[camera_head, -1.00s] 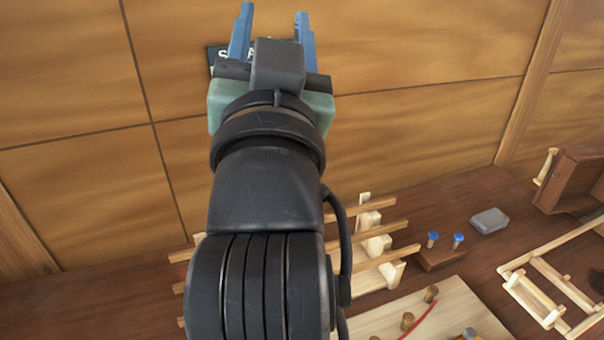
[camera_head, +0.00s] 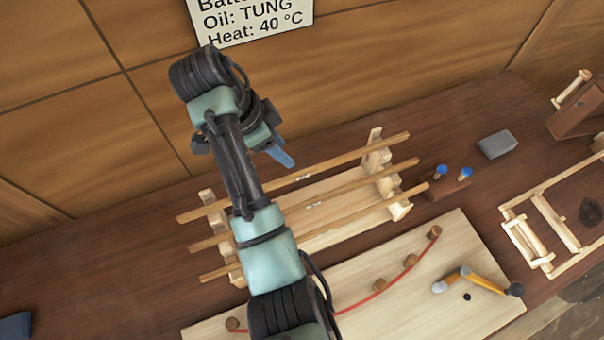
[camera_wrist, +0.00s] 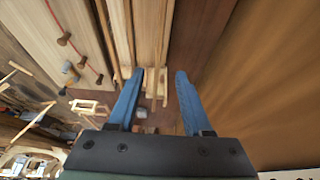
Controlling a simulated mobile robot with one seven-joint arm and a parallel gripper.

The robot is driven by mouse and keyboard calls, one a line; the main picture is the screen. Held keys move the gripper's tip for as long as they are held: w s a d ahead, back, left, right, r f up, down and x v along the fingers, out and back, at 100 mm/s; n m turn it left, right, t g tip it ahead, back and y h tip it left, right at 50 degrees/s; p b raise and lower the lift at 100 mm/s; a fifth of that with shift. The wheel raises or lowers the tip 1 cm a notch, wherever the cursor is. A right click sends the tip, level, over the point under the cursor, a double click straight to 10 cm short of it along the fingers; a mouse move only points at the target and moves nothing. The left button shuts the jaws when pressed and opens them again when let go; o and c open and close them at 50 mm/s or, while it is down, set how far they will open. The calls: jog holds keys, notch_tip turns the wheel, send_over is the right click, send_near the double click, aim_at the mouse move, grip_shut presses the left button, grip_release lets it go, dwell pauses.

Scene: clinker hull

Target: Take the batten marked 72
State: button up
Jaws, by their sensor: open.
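Three long thin wooden battens lie across a pale wooden rack (camera_head: 376,160) on the bench: a back batten (camera_head: 350,157), a middle batten (camera_head: 360,184) and a front batten (camera_head: 380,207). Small pale labels show on the back and middle battens, but I cannot read any number, so I cannot tell which is 72. My gripper (camera_head: 279,153) is above the rack's back side, with one blue finger clear in the head view. In the wrist view, my gripper (camera_wrist: 160,72) is open with nothing between its fingers, and the rack and battens lie below. My arm hides part of the battens.
A pale board (camera_head: 400,300) with pegs, a red curved strip and a hammer (camera_head: 478,281) lies in front. A block with blue-topped pegs (camera_head: 448,187), a grey block (camera_head: 497,144) and a wooden frame (camera_head: 545,225) stand right. A wall sign (camera_head: 250,18) hangs behind.

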aim_at(302, 172)
jog(key=b+x, duration=0.2)
jog(key=x, duration=0.2)
jog(key=shift+w+a, duration=0.1)
jog(key=shift+p+x, duration=0.4)
jog(key=shift+x, duration=0.75)
jog(key=shift+s+p+x, duration=0.15)
jog(key=shift+p+x, duration=0.2)
jog(key=shift+x, duration=0.8)
jog(key=shift+s+p+x, duration=0.2)
jog(key=shift+p+x, duration=0.15)
jog(key=shift+x, duration=0.8)
jog(key=shift+a+f, duration=0.1)
grip_shut()
